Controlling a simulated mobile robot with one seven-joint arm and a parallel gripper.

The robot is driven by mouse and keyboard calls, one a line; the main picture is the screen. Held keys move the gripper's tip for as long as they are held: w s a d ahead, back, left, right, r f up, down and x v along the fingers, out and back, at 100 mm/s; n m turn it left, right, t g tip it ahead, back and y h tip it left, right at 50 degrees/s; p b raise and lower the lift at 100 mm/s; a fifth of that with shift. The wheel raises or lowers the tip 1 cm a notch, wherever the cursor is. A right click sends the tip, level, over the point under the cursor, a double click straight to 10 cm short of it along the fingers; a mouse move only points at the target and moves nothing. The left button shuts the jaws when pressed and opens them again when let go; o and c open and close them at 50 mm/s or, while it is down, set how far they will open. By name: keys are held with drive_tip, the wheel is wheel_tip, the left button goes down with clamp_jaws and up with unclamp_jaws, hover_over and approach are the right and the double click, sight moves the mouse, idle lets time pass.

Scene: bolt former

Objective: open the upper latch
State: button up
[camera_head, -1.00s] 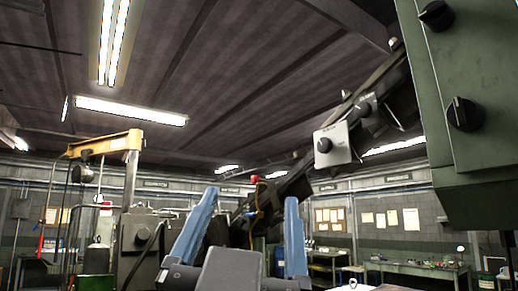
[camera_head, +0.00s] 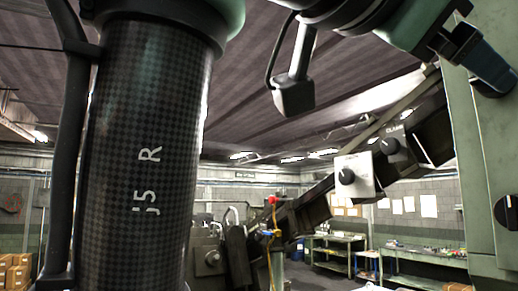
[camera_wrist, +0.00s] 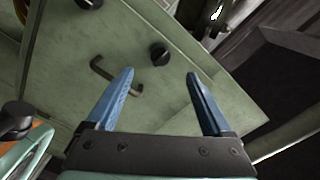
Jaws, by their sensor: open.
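A green panel (camera_wrist: 190,95) fills much of the wrist view. It carries a round black knob-like latch (camera_wrist: 160,52), a second black knob (camera_wrist: 88,3) at the top edge and a dark bent handle (camera_wrist: 115,78). In the head view the green cabinet (camera_head: 478,165) stands at the right, with an upper black latch (camera_head: 494,90) partly hidden by my gripper and a lower one (camera_head: 507,213). My gripper (camera_wrist: 161,73) is open and empty. Its blue fingers point at the panel, with the first knob lying between and beyond the tips in the picture. Contact is not visible.
A dark sloping beam (camera_head: 305,210) carries a grey box with a knob (camera_head: 354,176) left of the cabinet. Workbenches (camera_head: 425,258) stand behind. My arm covers much of the head view's left and top. Another dark knob (camera_wrist: 15,118) shows at the wrist view's left.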

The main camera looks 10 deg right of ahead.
drive_tip(key=p+x, duration=0.1)
drive_tip(key=x, duration=0.7)
drive_tip(key=shift+w, duration=0.1)
drive_tip(key=n, duration=0.2)
drive_tip(key=shift+n, duration=0.4)
drive_tip(key=n, duration=0.8)
drive_tip(key=shift+a, duration=0.25)
drive_tip(key=shift+c, duration=0.3)
clamp_jaws()
